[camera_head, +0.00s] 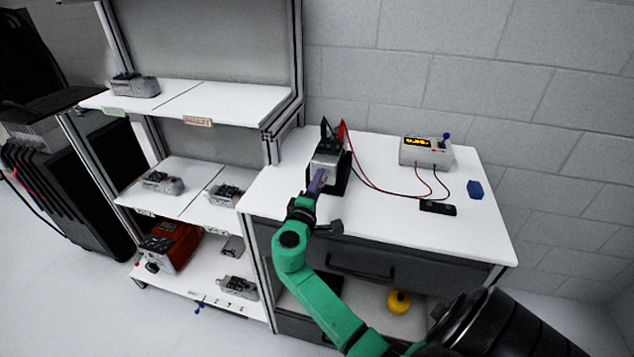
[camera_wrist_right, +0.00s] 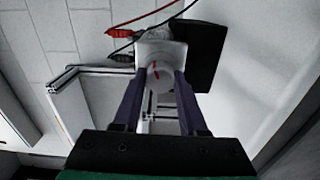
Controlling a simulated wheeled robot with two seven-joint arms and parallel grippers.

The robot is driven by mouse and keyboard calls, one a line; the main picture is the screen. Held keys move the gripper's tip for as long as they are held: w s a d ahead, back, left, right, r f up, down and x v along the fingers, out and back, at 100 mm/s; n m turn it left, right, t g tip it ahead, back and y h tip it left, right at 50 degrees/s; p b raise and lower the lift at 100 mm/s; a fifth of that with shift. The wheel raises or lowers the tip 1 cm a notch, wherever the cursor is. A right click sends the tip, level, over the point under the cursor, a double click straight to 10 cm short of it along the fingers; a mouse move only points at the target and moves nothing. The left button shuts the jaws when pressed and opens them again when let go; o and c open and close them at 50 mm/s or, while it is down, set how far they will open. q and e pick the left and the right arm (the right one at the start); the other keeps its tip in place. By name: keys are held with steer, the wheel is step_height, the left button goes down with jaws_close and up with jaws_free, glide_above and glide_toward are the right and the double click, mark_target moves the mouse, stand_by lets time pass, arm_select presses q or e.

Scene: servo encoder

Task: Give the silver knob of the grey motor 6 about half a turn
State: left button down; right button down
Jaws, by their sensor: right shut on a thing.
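The grey motor (camera_head: 327,164) stands in a black holder on the white workbench, with red and black clips on its top. In the right wrist view the motor (camera_wrist_right: 163,48) faces me, and its round silver knob (camera_wrist_right: 159,74) with a red mark sits between the two purple fingers. My right gripper (camera_head: 318,181) reaches the motor's front from below. In the right wrist view the right gripper (camera_wrist_right: 160,84) is shut on the knob. In the head view the fingers hide the knob. My left gripper is not in view.
A grey meter (camera_head: 426,152) with a lit display stands at the back of the bench (camera_head: 385,205), wired to the clips. A black device (camera_head: 437,207) and a blue block (camera_head: 475,189) lie nearby. Shelves with several other motors stand on the left. The bench's front right is clear.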

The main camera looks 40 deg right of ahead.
steer(key=shift+d, duration=0.15)
stand_by(0.4)
steer(key=shift+c, duration=2.2)
jaws_free()
steer(key=shift+s+a+f, duration=0.1)
steer(key=shift+s+a, duration=0.1)
steer(key=shift+a, duration=0.05)
steer(key=b+v, duration=0.4)
steer(key=v, duration=1)
